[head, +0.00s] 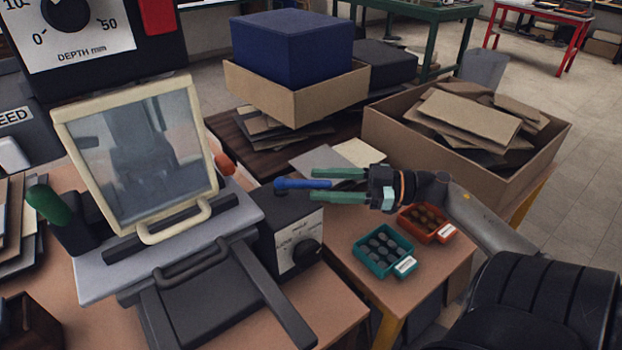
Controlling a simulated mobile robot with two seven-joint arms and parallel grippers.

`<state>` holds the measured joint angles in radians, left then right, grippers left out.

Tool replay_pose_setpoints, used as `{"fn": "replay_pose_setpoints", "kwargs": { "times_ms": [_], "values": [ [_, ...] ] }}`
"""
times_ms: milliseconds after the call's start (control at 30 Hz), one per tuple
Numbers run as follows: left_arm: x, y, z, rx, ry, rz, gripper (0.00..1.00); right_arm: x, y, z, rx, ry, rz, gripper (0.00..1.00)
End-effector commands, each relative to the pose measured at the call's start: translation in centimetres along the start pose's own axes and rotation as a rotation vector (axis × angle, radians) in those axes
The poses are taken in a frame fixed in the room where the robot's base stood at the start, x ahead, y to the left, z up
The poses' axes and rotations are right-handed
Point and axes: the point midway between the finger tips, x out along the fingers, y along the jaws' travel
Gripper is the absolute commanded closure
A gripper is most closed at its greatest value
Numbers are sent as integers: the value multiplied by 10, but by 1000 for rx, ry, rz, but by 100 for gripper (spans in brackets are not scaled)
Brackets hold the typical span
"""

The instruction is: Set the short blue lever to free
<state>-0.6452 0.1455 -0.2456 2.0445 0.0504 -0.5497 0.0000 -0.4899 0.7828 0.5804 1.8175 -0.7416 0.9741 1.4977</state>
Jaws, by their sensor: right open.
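The short blue lever (290,184) sticks out sideways at the top of a black control box, with a rounded blue knob at its left end. My right gripper (314,186) reaches in from the right with its green fingers open, one on the far side of the lever and one on the near side. The lever lies between them; I cannot tell whether either finger touches it. The lever's base and any free marking are not clear. My left gripper is not in view.
The black box (268,240) carries a dial (306,252) with small lettering. Left of it stands a cream-framed clear guard (140,160). A green knob (47,204) and an orange knob (225,164) flank it. Teal (361,265) and orange (406,228) bins sit below my gripper.

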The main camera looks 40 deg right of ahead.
Motion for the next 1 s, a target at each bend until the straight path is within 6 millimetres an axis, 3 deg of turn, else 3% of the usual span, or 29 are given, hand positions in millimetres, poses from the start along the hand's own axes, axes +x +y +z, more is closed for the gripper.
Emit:
{"fn": "replay_pose_setpoints", "kwargs": {
  "times_ms": [200, 567, 1000],
  "values": [
    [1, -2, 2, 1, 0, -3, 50, 24, 0, 0, -1, 0, 0, 48],
    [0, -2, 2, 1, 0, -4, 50, 28, 0, 0, 0, 0, 1, 49],
    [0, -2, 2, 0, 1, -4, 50, 28, 0, 0, 1, -1, 1, 99]
  ]
}}
